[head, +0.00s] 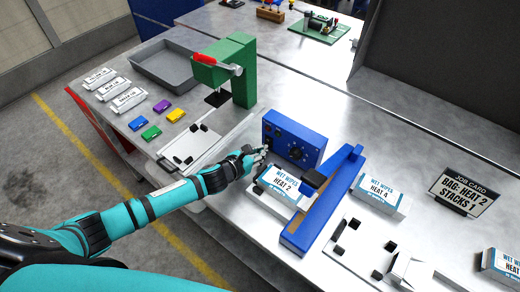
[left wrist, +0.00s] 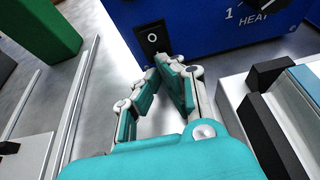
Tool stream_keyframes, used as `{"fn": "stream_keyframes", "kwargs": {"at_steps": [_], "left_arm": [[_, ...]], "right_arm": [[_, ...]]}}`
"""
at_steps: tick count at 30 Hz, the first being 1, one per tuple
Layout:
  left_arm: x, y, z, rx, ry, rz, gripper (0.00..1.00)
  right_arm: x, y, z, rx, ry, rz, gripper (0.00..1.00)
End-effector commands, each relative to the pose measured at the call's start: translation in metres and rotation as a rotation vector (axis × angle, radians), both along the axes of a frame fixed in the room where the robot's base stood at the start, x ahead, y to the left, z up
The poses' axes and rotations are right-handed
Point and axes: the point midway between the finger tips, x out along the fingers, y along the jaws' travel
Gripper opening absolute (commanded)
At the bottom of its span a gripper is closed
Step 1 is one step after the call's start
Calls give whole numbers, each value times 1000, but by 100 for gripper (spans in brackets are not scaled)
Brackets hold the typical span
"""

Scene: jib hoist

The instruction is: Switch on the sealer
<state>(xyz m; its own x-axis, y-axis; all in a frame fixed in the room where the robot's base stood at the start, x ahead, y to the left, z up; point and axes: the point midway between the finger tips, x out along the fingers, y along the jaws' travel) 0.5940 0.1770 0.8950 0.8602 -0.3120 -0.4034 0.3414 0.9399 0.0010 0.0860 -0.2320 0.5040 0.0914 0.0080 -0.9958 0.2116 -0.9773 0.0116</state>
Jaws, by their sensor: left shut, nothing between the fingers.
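The sealer has a blue control box (head: 308,136) with a dark heat dial (head: 297,153) and a long blue sealing arm (head: 328,200). My left gripper (head: 263,153) is in front of the left part of that face. In the left wrist view its fingertips (left wrist: 171,62) are together and empty, just below and right of the switch. I cannot tell if they touch the box. My right gripper is out of view.
A "Wet Wipes Heat 2" pack (head: 280,184) lies close beside my gripper, and a "Heat 4" pack (head: 378,194) lies past the arm. A green press (head: 238,70) stands behind left. A job card (head: 464,190) reads "Bag: Heat 2, Stacks 1".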

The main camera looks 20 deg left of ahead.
Motion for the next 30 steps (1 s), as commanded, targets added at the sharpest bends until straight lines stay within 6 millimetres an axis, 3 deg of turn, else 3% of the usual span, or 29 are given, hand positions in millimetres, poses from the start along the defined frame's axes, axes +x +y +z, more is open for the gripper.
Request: {"fn": "stream_keyframes", "kwargs": {"at_steps": [11, 16, 30], "left_arm": [[2, -1, -1, -1, 0, -1, 0], [5, -2, -9, -12, -31, 0, 0], [7, -2, 9, -13, -36, 0, 0]], "right_arm": [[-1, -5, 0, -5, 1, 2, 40], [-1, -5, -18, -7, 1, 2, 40], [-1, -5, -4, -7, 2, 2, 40]]}}
